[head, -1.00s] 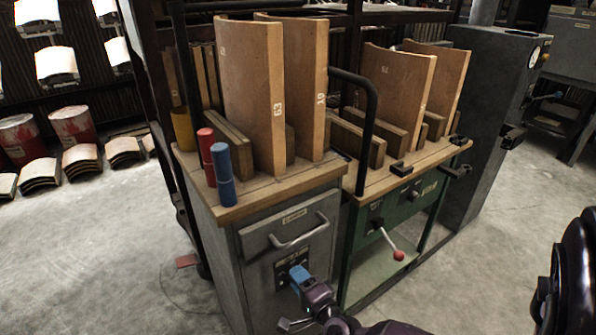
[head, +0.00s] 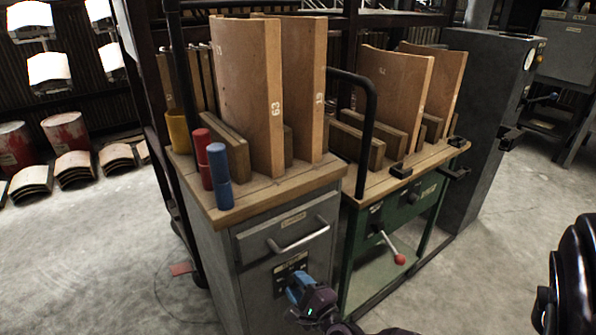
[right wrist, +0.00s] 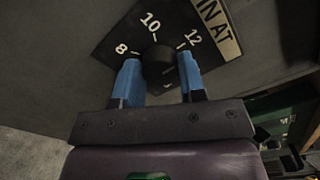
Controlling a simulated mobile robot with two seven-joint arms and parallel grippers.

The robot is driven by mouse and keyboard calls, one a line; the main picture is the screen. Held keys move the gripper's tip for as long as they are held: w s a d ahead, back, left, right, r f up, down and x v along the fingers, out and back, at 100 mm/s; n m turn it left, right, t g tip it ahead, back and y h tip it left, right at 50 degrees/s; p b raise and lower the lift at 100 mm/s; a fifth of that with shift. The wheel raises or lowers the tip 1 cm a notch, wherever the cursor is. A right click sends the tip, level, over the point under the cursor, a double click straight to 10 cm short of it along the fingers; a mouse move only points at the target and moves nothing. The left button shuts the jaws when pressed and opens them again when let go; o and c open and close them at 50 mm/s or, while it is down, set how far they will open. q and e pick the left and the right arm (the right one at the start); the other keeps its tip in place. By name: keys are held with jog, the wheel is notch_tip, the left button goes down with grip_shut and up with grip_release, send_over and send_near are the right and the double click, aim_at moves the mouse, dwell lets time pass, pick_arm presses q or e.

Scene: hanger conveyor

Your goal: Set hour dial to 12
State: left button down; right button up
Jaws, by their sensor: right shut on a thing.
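The hour dial is a dark plate (head: 285,267) on the front of the grey cabinet, below its drawer handle. In the right wrist view the plate (right wrist: 110,45) shows white numbers 8, 10 and 12 with tick marks, and a black round knob (right wrist: 158,62). My right gripper (right wrist: 160,78) has its two blue fingers on either side of this knob and is shut on it. In the head view my right gripper (head: 298,287) is at the plate and hides its lower part. I cannot tell which number the knob points to. My left gripper is not in view.
The grey cabinet (head: 215,262) carries a red cylinder (head: 203,160), a blue cylinder (head: 219,178) and tall curved wooden boards. A green bench (head: 370,225) with a red-knobbed lever (head: 399,259) stands close on the right. Open concrete floor lies in front.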

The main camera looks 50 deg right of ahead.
dwell(0.3)
jog(key=o, duration=0.9)
jog(key=shift+o, duration=0.2)
pick_arm(q)
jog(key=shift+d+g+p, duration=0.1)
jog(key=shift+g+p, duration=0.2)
jog(key=shift+p, duration=0.4)
pick_arm(e)
jog(key=v, duration=1)
jog(key=shift+s, duration=0.4)
